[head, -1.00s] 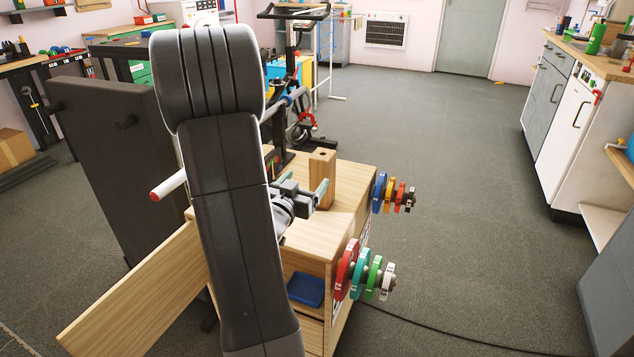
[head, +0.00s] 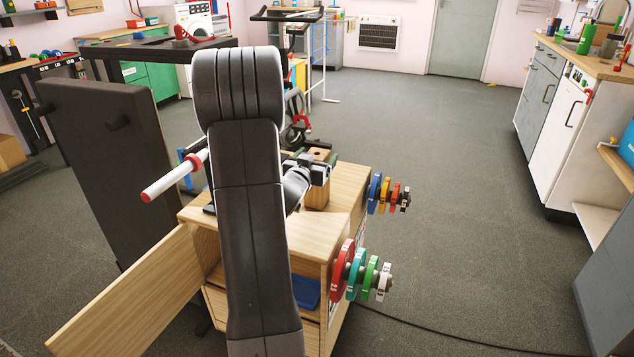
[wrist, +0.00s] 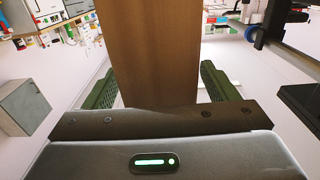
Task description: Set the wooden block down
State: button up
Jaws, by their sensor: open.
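In the wrist view the block (wrist: 158,60) rises between the two green fingers of my gripper (wrist: 160,85). The fingers are open, with a gap showing on each side of the block.
Coloured weight discs (head: 350,270) stick out on pegs from the cabinet's right side, with more discs (head: 388,192) farther back. A white bar with a red collar (head: 170,180) juts out left of my arm. A dark padded board (head: 100,165) stands at left. Floor at right is clear.

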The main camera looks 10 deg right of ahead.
jog(key=shift+w+d, duration=0.1)
jog(key=shift+w, duration=0.1)
jog(key=c, duration=1.7)
jog(key=shift+r, duration=0.1)
grip_shut()
